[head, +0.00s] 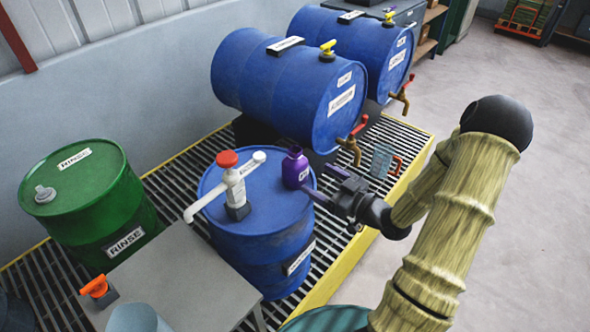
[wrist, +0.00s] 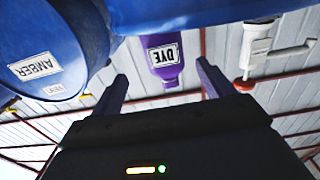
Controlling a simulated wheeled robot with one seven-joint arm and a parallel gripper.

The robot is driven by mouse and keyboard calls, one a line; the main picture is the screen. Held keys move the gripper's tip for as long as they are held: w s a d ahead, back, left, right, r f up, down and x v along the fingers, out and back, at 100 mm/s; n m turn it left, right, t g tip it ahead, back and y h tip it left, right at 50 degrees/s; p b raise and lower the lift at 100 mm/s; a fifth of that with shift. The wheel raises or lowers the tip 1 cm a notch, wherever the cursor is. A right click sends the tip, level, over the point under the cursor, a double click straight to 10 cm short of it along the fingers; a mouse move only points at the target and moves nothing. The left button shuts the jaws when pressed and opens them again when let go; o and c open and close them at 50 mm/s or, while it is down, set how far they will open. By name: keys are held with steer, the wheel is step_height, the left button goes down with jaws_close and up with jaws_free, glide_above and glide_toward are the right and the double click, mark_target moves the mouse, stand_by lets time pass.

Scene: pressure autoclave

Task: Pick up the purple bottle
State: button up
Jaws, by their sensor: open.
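The purple bottle (head: 295,169) stands upright on top of the upright blue drum (head: 262,215), near its right edge. In the wrist view the bottle (wrist: 164,62) appears upside down with a white DYE label. My gripper (head: 322,184) is just right of the bottle in the head view, its fingers pointing toward it. In the wrist view my gripper (wrist: 163,88) is open, with one finger on each side of the bottle and visible gaps between. The bottle's neck shows between the fingertips.
A white pump with a red cap (head: 232,182) stands on the same drum, left of the bottle. Blue drums (head: 285,85) lie sideways behind, with taps (head: 352,143). A clear jug (head: 381,160) sits on the grating. A grey table (head: 175,280) and green drum (head: 95,200) stand left.

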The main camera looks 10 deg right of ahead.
mark_target(295, 165)
steer(key=x, duration=0.3)
steer(key=shift+w+a, duration=0.2)
steer(key=shift+w, duration=0.1)
steer(key=x, duration=0.5)
steer(key=shift+s+a+r+p, duration=0.2)
steer(key=shift+a+r+p, duration=0.1)
steer(key=shift+a+r, duration=0.05)
steer(key=c, duration=1.3)
steer(key=shift+o, duration=0.2)
steer(key=shift+r, duration=0.15)
